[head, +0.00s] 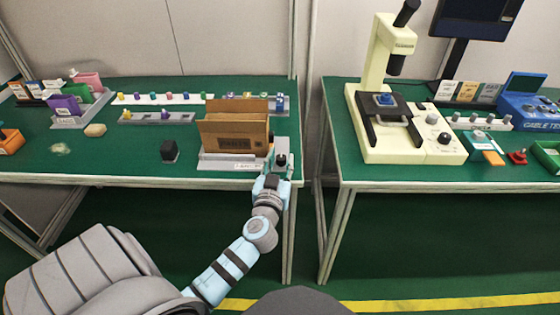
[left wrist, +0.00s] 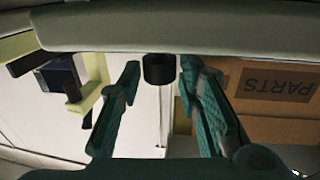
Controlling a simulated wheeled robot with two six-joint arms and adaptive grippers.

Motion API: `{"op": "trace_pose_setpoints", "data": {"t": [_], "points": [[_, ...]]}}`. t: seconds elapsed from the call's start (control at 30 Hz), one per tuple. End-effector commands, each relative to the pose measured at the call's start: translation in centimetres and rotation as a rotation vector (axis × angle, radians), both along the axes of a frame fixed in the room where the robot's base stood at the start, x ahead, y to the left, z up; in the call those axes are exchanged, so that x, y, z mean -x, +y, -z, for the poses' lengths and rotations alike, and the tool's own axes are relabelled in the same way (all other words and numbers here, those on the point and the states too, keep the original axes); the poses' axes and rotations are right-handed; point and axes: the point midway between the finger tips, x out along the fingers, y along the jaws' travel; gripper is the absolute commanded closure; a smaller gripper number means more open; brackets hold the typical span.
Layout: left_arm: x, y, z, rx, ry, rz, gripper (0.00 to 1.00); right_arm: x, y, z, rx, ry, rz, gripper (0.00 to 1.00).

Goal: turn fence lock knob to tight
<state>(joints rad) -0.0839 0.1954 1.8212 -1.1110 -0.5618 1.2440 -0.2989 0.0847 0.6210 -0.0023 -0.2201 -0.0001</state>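The fence lock knob is a small black knob (head: 281,160) at the right end of the grey fence fixture (head: 215,164), near the front right corner of the left table. In the left wrist view the black knob (left wrist: 158,68) stands between the fingertips, close to the right-hand finger, with a clear gap to the left-hand one. My left gripper (head: 277,168) reaches up to it from the front; its fingers (left wrist: 157,72) are open. Whether a finger touches the knob, and its tight mark, I cannot tell. My right gripper is not in view.
A brown cardboard parts box (head: 235,133) stands in the fixture, just left of my gripper; it fills the right of the left wrist view (left wrist: 275,90). A black block (head: 169,150) sits further left. A gap separates this table from the right table (head: 400,177).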

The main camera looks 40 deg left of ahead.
Motion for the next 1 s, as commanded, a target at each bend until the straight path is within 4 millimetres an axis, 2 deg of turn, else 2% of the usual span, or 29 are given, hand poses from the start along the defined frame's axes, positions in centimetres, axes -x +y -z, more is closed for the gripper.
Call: {"op": "trace_pose_setpoints", "data": {"t": [0.03,0.13,0.17,0.47,0.67,0.87,1.0], "points": [[0.0,0.0,0.0,0.0,0.0,0.0,0.81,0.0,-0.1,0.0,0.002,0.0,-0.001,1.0],[0.0,0.0,0.0,0.0,0.0,0.0,0.97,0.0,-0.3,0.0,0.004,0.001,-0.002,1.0],[0.0,0.0,0.0,0.0,0.0,0.0,1.0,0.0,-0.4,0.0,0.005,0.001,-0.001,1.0],[0.1,0.1,0.1,-0.001,0.001,0.032,1.0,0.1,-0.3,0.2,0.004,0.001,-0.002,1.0],[0.2,0.2,0.2,-0.005,0.002,0.128,1.0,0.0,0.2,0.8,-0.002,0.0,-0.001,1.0],[0.2,0.4,0.4,-0.005,0.003,0.27,1.0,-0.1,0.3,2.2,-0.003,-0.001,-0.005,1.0],[0.2,0.5,0.5,-0.007,0.003,0.369,1.0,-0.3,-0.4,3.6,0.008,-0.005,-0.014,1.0]]}}
